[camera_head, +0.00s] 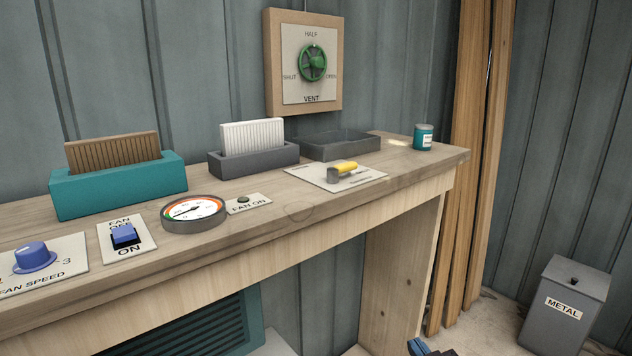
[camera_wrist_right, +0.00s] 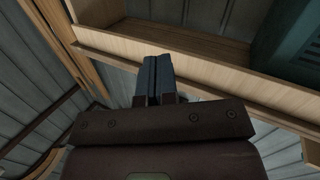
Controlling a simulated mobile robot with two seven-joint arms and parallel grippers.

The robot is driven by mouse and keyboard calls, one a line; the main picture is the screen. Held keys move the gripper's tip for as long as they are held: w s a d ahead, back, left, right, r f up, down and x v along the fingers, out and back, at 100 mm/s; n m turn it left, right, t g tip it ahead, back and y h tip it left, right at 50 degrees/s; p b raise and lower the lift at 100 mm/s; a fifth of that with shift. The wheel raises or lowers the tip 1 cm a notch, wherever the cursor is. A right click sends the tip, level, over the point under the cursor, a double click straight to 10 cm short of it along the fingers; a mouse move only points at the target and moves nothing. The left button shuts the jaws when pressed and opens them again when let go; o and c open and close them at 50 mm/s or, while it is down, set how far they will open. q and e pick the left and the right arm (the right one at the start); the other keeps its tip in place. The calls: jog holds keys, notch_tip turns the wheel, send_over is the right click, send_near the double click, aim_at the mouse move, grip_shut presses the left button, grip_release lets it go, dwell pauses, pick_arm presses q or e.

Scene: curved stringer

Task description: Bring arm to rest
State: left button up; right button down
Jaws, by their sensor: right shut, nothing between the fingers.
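My right gripper (camera_head: 424,347) shows only as blue fingertips at the bottom edge of the head view, low in front of the bench and off its right leg. In the right wrist view my right gripper (camera_wrist_right: 151,80) has its two blue fingers together with nothing between them, below the bench's underside. My left gripper is in neither view.
The wooden bench (camera_head: 330,220) carries a fan speed knob (camera_head: 34,257), a blue switch (camera_head: 124,236), a gauge (camera_head: 193,213), a yellow-handled lever (camera_head: 342,170), filter holders and a teal tin (camera_head: 423,137). A grey METAL bin (camera_head: 565,305) stands on the floor at right.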

jog(key=s+d+f+m+g+h, duration=0.1)
jog(key=s+d+f, duration=0.3)
jog(key=s+f, duration=0.5)
jog(key=s+d+f+m+g+h, duration=0.2)
jog(key=s+d+f+g, duration=0.1)
jog(key=s+f, duration=0.6)
jog(key=s+d, duration=0.1)
jog(key=s, duration=0.2)
jog(key=shift+d+f+m+g+h, duration=0.15)
jog(key=shift+d+m+g+h, duration=0.15)
jog(key=shift+d+g+h, duration=0.1)
jog(key=c, duration=1.8)
grip_release()
jog(key=shift+a, duration=0.1)
